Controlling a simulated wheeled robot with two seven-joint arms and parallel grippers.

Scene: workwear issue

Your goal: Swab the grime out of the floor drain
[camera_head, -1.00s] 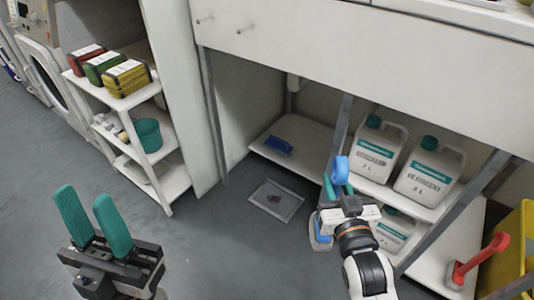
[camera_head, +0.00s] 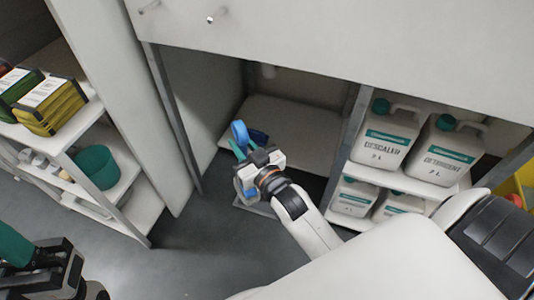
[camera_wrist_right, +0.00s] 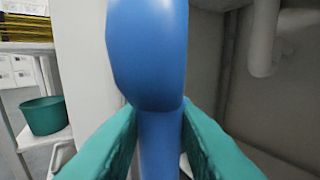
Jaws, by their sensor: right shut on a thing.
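My right gripper (camera_head: 250,155) is shut on a blue tool (camera_head: 239,132). The right wrist view shows its thick rounded blue end (camera_wrist_right: 147,50) and narrower shaft between the teal fingers (camera_wrist_right: 150,145). The tool's lower part shows beneath the gripper in the head view. The floor drain (camera_head: 258,208) is a pale-edged square in the floor under the counter. My gripper and forearm hide most of it, including the dark grime patch. Whether the tool touches the drain is hidden. My left gripper (camera_head: 15,248) is at the lower left, partly cut off, with one teal finger visible.
White jugs (camera_head: 388,138) stand on shelves to the right. A counter panel (camera_head: 300,45) hangs above. A shelf rack with a teal bucket (camera_head: 97,166) stands left.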

